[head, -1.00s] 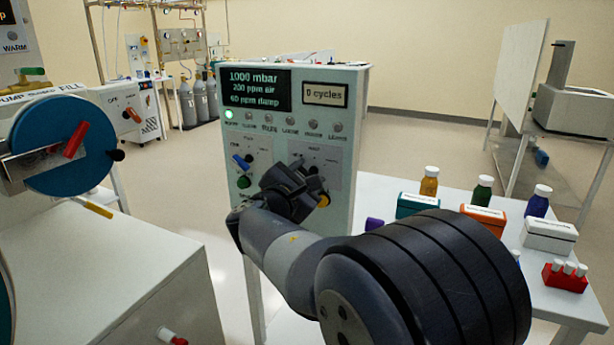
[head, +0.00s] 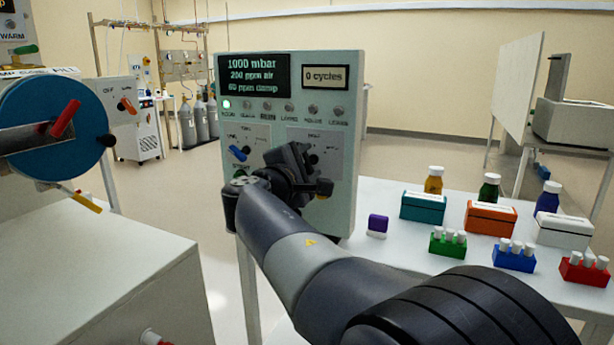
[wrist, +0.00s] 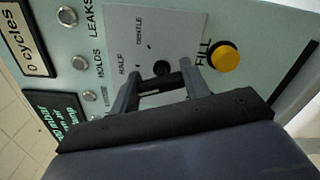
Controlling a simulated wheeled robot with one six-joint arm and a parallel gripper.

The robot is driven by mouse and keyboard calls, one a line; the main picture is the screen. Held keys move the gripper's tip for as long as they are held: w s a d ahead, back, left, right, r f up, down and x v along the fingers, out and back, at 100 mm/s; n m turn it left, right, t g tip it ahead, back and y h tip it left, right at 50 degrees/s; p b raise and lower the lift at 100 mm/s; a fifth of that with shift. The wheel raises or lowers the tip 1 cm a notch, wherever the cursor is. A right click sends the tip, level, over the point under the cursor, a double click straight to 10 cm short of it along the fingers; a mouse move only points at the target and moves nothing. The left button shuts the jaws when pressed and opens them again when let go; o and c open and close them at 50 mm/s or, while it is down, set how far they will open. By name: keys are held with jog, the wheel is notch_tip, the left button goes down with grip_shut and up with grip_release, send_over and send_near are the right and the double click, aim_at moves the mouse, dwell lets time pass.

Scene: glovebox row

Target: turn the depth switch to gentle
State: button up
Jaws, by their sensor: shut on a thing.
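The depth switch (wrist: 161,68) is a small dark knob on a pale plate, on the front of a pale green control box (head: 346,130). In the wrist view the plate has the word HALF and another word, probably GENTLE, beside the knob. My gripper (wrist: 163,77) is at this plate, its two fingers on either side of the dark switch and shut on it. Which mark the switch points at I cannot tell.
A yellow button (wrist: 225,57) by the word FILL sits close to one finger. A blue lever (head: 238,153) is on the left plate. Right of the box, a white bench (head: 385,265) holds bottles, boxes and tube racks. A blue disc (head: 55,130) with a red handle stands left.

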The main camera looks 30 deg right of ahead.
jog(key=shift+m+b, duration=0.3)
jog(key=shift+m, duration=0.1)
jog(key=o, duration=1)
jog(key=v, duration=1.1)
jog(key=shift+p, duration=0.4)
jog(key=shift+d, duration=0.1)
jog(key=x, duration=1.1)
jog(key=shift+b, duration=0.35)
jog(key=shift+f, duration=0.1)
